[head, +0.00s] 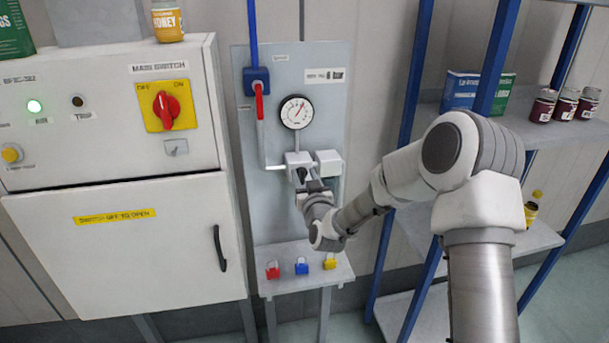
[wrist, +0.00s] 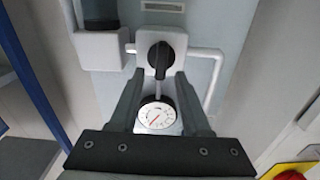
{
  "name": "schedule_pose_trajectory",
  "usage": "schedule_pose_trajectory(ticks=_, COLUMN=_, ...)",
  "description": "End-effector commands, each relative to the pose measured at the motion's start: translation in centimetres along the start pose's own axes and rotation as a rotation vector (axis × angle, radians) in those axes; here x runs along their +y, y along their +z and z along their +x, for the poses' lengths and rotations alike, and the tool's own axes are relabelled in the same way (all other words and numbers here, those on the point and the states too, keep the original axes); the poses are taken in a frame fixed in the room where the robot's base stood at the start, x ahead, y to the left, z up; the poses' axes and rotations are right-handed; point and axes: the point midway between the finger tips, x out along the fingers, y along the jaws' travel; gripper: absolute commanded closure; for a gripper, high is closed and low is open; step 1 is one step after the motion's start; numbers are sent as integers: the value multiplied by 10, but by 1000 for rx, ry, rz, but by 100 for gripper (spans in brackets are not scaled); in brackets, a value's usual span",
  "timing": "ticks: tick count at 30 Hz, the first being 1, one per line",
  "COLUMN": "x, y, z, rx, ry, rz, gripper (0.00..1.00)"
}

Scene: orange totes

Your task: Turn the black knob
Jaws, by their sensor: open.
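The black knob (wrist: 160,56) sits on a white valve block on the grey panel, below the round gauge. In the head view the knob (head: 301,173) is partly hidden by my gripper (head: 311,186). In the wrist view, which is upside down, my gripper (wrist: 160,75) is open. Its two dark fingertips are on either side of the knob's handle end, with a visible gap on both sides. I cannot tell exactly how far the fingers reach over the knob.
The gauge (head: 295,112) is above the knob. A red-handled lever (head: 259,100) is at upper left. A small shelf (head: 305,275) with red, blue and yellow padlocks is below. A white cabinet (head: 130,245) stands left; a blue-framed rack (head: 410,80) stands right.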

Motion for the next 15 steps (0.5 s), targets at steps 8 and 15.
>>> schedule_pose_trajectory(ticks=8, x=0, y=0, z=1, rx=0, ry=0, rz=0, gripper=54)
schedule_pose_trajectory(ticks=15, x=0, y=0, z=1, rx=0, ry=0, rz=0, gripper=98)
